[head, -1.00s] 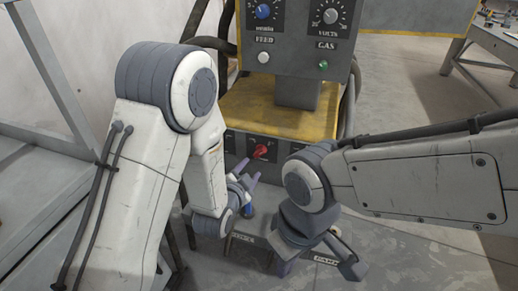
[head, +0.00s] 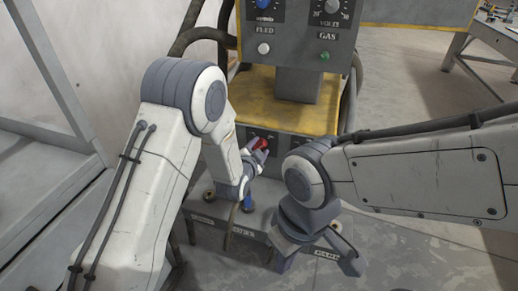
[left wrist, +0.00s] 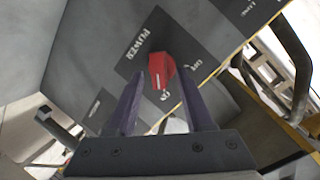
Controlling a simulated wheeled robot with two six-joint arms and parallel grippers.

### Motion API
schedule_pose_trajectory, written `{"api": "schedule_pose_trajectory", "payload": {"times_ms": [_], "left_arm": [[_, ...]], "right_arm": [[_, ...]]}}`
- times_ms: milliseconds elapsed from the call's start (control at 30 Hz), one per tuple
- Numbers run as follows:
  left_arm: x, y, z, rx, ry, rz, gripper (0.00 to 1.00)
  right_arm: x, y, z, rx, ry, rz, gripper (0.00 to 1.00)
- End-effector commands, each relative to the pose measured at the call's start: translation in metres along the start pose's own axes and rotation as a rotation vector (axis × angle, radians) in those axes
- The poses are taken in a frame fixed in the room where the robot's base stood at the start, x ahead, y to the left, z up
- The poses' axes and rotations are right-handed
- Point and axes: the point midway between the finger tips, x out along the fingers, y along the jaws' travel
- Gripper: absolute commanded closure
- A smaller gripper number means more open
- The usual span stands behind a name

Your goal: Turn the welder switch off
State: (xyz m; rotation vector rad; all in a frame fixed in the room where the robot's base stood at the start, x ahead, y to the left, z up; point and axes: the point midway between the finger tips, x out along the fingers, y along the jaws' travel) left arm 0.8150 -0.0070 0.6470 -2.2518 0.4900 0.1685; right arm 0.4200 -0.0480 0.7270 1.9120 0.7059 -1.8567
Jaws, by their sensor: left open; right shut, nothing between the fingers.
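The welder switch is a red knob (left wrist: 161,62) on a dark panel labelled POWER, seen in the left wrist view with a white pointer mark. In the head view the red knob (head: 262,143) shows on the lower front of the welder (head: 283,110). My left gripper (left wrist: 160,98) is open, its two fingers on either side of the knob in the picture; I cannot tell whether they touch it. In the head view my left gripper (head: 257,152) is at the knob and partly covers it. My right gripper (head: 318,262) is shut and empty, lower and to the right.
Above the knob are a yellow ledge (head: 250,93) and a control box with blue and grey dials, a white button and a green button. Cables hang on both sides of the welder. A grey frame (head: 60,150) stands at the left. Open floor lies at the right.

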Motion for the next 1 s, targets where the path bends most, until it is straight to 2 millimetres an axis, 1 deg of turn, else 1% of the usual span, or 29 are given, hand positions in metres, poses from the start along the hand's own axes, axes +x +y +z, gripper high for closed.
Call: {"api": "schedule_pose_trajectory", "payload": {"times_ms": [100, 133, 167, 200, 233, 267, 467, 667, 867, 1000], "left_arm": [[-0.0002, 0.0, 0.0001, 0.0, 0.0, 0.0, 0.48], [-0.0003, 0.0, 0.0001, 0.0, 0.0, 0.0, 0.56], [-0.0003, 0.0, 0.0001, 0.0, 0.0, 0.0, 0.67], [-0.0004, 0.0, 0.0001, 0.0, 0.0, 0.0, 0.82], [-0.0004, 0.0, 0.0001, 0.0, 0.0, 0.0, 0.94], [-0.0004, 0.0, 0.0001, 0.0, 0.0, 0.0, 1.0], [-0.0006, 0.0, 0.0002, -0.003, 0.0, 0.001, 1.0], [-0.0006, -0.0002, 0.001, -0.042, 0.007, 0.008, 1.0], [-0.0007, -0.0016, 0.0027, -0.149, 0.028, 0.029, 1.0], [-0.0007, -0.0027, 0.0038, -0.261, 0.051, 0.052, 1.0]], "right_arm": [[-0.0001, 0.0, 0.0, 0.0, 0.0, 0.0, 1.0], [-0.0001, 0.0, 0.0, 0.0, 0.0, 0.0, 1.0], [-0.0001, 0.0, 0.0, 0.0, 0.0, 0.0, 1.0], [-0.0001, 0.0, 0.0, 0.0, 0.0, 0.0, 1.0], [-0.0001, 0.0, 0.0, 0.0, 0.0, 0.0, 1.0], [-0.0001, 0.0, 0.0, 0.0, 0.0, 0.0, 1.0], [0.0, 0.0, 0.0, 0.0, 0.0, 0.0, 1.0], [0.0016, 0.0001, 0.0001, 0.0, 0.0, 0.0, 1.0], [0.0054, 0.0004, 0.0003, 0.0, 0.0, 0.0, 1.0], [0.0091, 0.0007, 0.0005, 0.0, 0.0, 0.0, 1.0]]}}
